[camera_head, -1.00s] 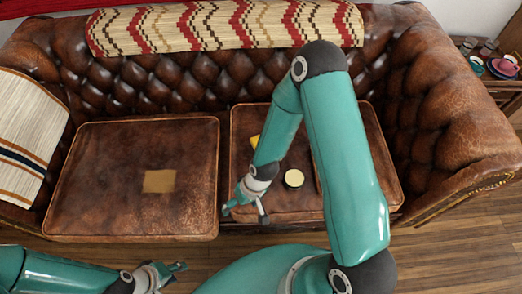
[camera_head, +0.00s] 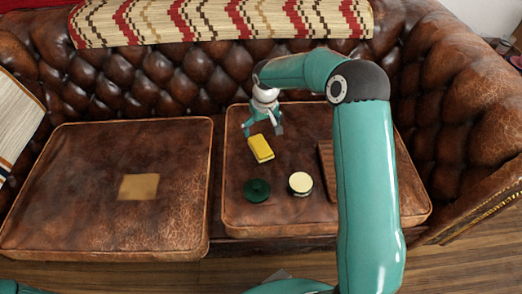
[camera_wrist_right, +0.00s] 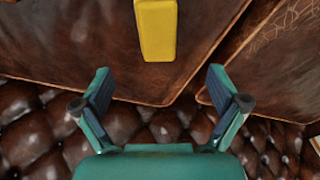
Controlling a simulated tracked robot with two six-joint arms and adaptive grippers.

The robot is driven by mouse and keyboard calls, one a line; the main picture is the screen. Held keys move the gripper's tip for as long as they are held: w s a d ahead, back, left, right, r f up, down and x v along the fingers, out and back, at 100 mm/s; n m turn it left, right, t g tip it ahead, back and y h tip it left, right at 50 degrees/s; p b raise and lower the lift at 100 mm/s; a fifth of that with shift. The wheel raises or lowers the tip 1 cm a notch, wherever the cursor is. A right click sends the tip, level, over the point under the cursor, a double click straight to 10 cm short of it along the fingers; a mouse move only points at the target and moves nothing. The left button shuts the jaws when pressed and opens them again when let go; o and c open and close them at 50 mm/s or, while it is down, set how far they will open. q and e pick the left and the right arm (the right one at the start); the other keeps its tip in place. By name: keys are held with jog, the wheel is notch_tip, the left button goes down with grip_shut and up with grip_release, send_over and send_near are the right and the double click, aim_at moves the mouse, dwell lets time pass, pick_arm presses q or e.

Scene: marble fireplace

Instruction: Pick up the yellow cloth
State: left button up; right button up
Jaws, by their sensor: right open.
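The yellow cloth (camera_head: 261,148) lies on the right seat cushion as a small, thick, block-like piece. It also shows at the top of the right wrist view (camera_wrist_right: 157,30), cut off by the frame edge. My right gripper (camera_head: 263,128) is open and empty, just behind the cloth on the backrest side. In the right wrist view its two fingers (camera_wrist_right: 160,75) are spread, with the near end of the cloth ahead, centred between them and apart from both. My left gripper is out of view.
A dark green round thing (camera_head: 257,190) and a cream-topped round tin (camera_head: 300,184) stand in front of the cloth. A brown ribbed item (camera_head: 328,170) lies to the right, partly behind my arm. A flat tan square (camera_head: 139,187) lies on the left cushion. The tufted backrest (camera_head: 190,85) rises behind.

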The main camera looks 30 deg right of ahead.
aim_at(260, 145)
jog(key=f, duration=0.4)
jog(key=w+f+b, duration=0.1)
jog(key=f, duration=0.1)
jog(key=shift+d+f, duration=0.1)
jog(key=shift+f, duration=0.1)
jog(key=shift+w+d+f+b, duration=0.2)
jog(key=shift+f+b, duration=0.15)
jog(key=shift+f, duration=1)
jog(key=shift+w+d+f+b, duration=0.15)
jog(key=shift+f+b, duration=0.2)
jog(key=shift+f, duration=0.95)
jog(key=shift+a, duration=0.1)
jog(key=shift+c, duration=0.2)
jog(key=c, duration=1.3)
jog(key=shift+o, duration=0.2)
notch_tip(260, 145, up, 20)
jog(key=p, duration=0.4)
jog(key=shift+r, duration=0.1)
